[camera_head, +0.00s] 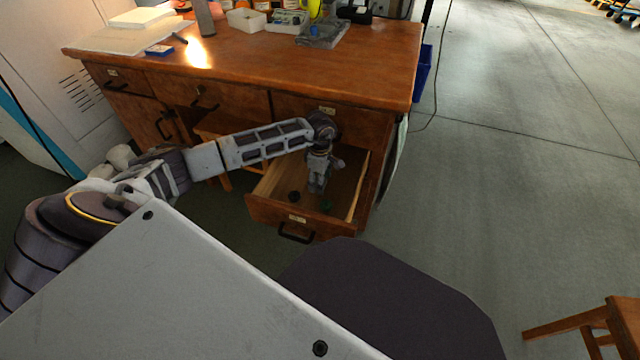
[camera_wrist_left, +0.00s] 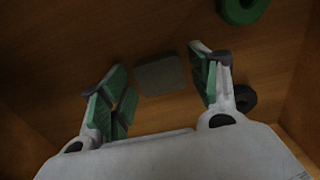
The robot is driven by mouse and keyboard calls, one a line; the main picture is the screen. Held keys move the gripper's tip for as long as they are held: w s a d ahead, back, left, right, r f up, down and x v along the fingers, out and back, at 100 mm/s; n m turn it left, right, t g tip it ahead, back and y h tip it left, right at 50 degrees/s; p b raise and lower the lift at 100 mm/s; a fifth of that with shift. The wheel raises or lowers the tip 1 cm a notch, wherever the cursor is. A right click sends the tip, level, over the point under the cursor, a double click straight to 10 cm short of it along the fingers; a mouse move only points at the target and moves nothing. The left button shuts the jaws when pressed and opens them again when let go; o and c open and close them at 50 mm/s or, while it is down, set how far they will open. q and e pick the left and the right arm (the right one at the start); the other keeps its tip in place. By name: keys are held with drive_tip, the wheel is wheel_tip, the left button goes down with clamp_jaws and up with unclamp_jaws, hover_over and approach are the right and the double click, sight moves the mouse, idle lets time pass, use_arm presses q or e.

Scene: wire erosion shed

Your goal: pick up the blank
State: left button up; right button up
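The blank (camera_wrist_left: 160,75), a small dark grey block with rounded corners, lies on the wooden floor of an open drawer. It shows in the left wrist view between and slightly beyond my left gripper's fingertips. My left gripper (camera_wrist_left: 158,78) is open, with green pads on its fingers, and nothing is held in it. A gap shows on each side of the blank. In the head view my left gripper (camera_head: 318,182) points down into the drawer (camera_head: 297,218); the blank cannot be made out there. My right gripper is not in view.
A green ring (camera_wrist_left: 242,8) and a black ring (camera_wrist_left: 243,98) lie in the drawer to the right of the blank. Drawer walls close in around my gripper. The desk top (camera_head: 260,55) overhangs behind. A wooden stool (camera_head: 590,325) stands at the lower right.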

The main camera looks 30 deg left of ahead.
use_arm(q)
drive_tip(key=c, duration=0.9)
drive_tip(key=shift+c, duration=0.4)
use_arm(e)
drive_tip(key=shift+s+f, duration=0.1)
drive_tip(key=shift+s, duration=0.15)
use_arm(q)
drive_tip(key=shift+r, duration=0.1)
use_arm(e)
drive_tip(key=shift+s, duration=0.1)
use_arm(q)
drive_tip(key=shift+r+p, duration=0.35)
drive_tip(key=shift+r, duration=0.45)
wheel_tip(320, 180, up, 16)
drive_tip(key=p, duration=0.5)
drive_tip(key=shift+r, duration=0.15)
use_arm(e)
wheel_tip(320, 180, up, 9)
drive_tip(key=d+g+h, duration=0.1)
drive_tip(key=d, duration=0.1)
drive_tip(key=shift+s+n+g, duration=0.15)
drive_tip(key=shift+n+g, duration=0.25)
